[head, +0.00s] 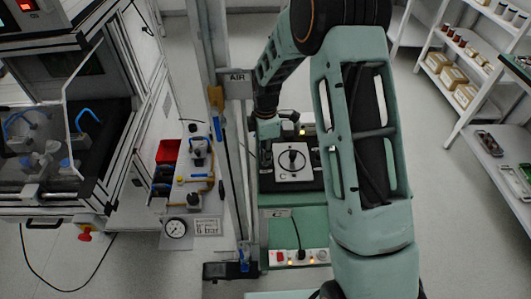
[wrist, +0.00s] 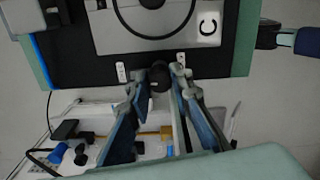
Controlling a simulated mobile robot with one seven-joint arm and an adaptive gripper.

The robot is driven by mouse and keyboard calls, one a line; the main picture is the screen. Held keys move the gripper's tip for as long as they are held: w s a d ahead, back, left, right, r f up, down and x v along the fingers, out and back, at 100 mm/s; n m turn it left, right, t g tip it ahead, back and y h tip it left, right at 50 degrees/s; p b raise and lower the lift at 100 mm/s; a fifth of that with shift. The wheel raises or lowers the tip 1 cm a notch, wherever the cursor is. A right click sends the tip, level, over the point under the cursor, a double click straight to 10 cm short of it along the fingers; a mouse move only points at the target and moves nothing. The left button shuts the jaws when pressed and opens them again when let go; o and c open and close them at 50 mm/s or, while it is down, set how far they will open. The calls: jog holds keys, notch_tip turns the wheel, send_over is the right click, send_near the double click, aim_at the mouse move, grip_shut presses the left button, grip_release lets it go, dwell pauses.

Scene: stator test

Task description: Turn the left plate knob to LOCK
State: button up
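The wrist view shows a small dark knob (wrist: 159,77) at the edge of the fixture, with a small white label on each side; their print is too small to read. My gripper (wrist: 158,82) has its two fingers on either side of this knob, their tips close to it. I cannot tell whether they touch it. The light plate (wrist: 215,28) with a black ring and a "C" mark lies just beyond. In the head view, my gripper (head: 266,152) is at the left side of the plate (head: 305,175), and the knob is hidden.
A post with an AIR sign (head: 237,77) stands close left of my arm. A bench with valves and a gauge (head: 175,228) is left of it. A green control panel (head: 280,228) with lit buttons is in front of the fixture. Shelves (head: 475,130) stand at the right.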

grip_shut()
jog(key=shift+m, duration=0.3)
jog(key=m+b, duration=0.2)
jog(key=m, duration=0.1)
jog(key=shift+f, duration=0.1)
jog(key=m+b, duration=0.2)
jog(key=m, duration=0.3)
jog(key=m+b, duration=0.1)
jog(key=m, duration=0.3)
jog(key=shift+m+b, duration=0.45)
jog(key=shift+m, duration=1.65)
